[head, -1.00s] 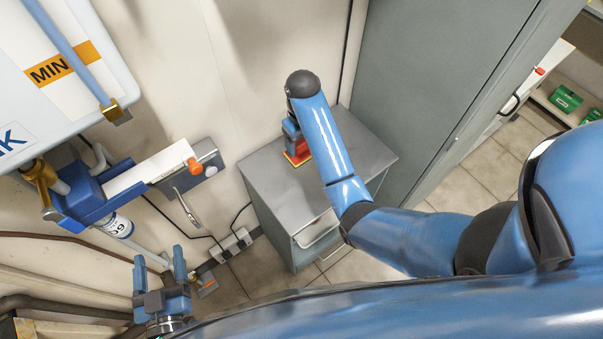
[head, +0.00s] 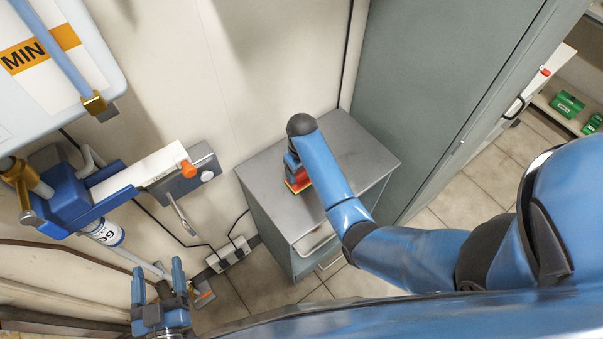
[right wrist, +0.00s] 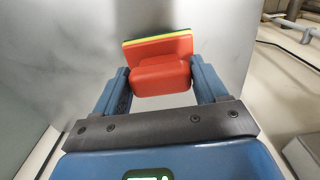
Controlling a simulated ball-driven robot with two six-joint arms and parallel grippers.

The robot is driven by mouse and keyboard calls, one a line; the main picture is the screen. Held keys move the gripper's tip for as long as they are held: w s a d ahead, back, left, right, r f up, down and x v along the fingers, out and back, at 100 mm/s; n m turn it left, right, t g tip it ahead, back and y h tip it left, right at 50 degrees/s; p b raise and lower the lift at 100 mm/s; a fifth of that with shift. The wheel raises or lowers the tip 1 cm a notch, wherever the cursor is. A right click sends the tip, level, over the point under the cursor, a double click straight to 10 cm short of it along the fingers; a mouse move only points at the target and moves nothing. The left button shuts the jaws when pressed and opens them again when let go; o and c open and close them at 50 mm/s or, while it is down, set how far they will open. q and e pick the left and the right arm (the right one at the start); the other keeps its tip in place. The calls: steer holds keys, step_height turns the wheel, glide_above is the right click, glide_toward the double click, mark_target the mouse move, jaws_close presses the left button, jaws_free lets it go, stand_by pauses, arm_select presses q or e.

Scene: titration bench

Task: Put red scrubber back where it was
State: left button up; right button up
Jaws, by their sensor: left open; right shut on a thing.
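The red scrubber (right wrist: 160,70) is a red block with a yellow and dark layer along its far edge. In the right wrist view it sits between the two fingers of my right gripper (right wrist: 162,82), which is shut on it. In the head view the scrubber (head: 299,184) shows partly beside my right arm, over the grey cabinet top (head: 352,145); the gripper is mostly hidden there. I cannot tell whether the scrubber touches the top. My left gripper (head: 158,283) is open and empty at the lower left, near the wall.
A tall grey cabinet (head: 430,70) stands to the right of the low cabinet. A wall-mounted blue and white device (head: 110,190) and a white tank (head: 50,90) are at the left. Much of the low cabinet top is bare.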

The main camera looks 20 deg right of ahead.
step_height(320, 180, down, 2)
steer(key=shift+s, duration=0.1)
steer(key=o, duration=0.9)
steer(key=shift+o, duration=0.2)
steer(key=shift+r, duration=0.1)
